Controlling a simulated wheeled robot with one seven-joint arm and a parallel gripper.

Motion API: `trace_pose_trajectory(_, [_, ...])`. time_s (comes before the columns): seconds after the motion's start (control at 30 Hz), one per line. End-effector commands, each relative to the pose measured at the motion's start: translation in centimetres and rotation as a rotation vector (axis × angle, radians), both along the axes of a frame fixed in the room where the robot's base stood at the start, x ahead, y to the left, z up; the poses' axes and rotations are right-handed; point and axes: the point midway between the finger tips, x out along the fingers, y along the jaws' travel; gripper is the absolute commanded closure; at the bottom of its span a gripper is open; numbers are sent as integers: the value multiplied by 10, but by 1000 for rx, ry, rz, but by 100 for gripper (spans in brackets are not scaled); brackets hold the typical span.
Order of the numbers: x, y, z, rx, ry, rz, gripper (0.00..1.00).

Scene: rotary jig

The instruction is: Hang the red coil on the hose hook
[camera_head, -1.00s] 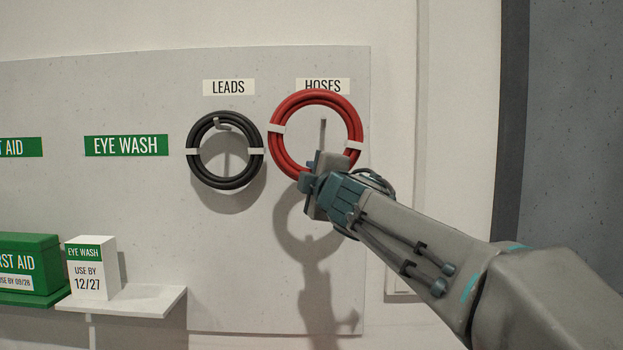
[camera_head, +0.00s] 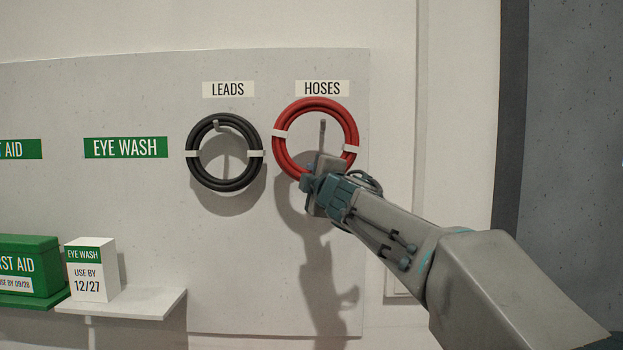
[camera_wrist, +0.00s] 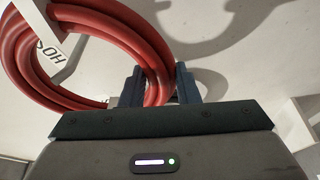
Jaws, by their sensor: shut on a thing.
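The red coil (camera_head: 279,150) is a ring of hose with white ties, held upright in front of the panel below the HOSES label (camera_head: 322,88). My gripper (camera_head: 310,181) is shut on its lower part. The wrist view shows the coil (camera_wrist: 85,15) passing between the two dark fingers (camera_wrist: 161,85). The hose hook (camera_head: 322,134) shows as a thin grey upright tip inside the ring's opening. The ring's top lies above the tip in the picture. I cannot tell whether the coil touches the hook.
A black coil (camera_head: 191,155) hangs on a hook under the LEADS label (camera_head: 228,89), just left of the red coil. A shelf (camera_head: 150,303) at lower left bears an eye wash box (camera_head: 90,272), with a green first aid box (camera_head: 38,262) beside it. The panel below the coils is clear.

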Motion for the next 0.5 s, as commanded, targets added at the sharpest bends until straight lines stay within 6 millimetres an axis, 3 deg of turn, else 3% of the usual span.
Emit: trace_pose_trajectory(0.5, [28,0,2,0,-4,0,100])
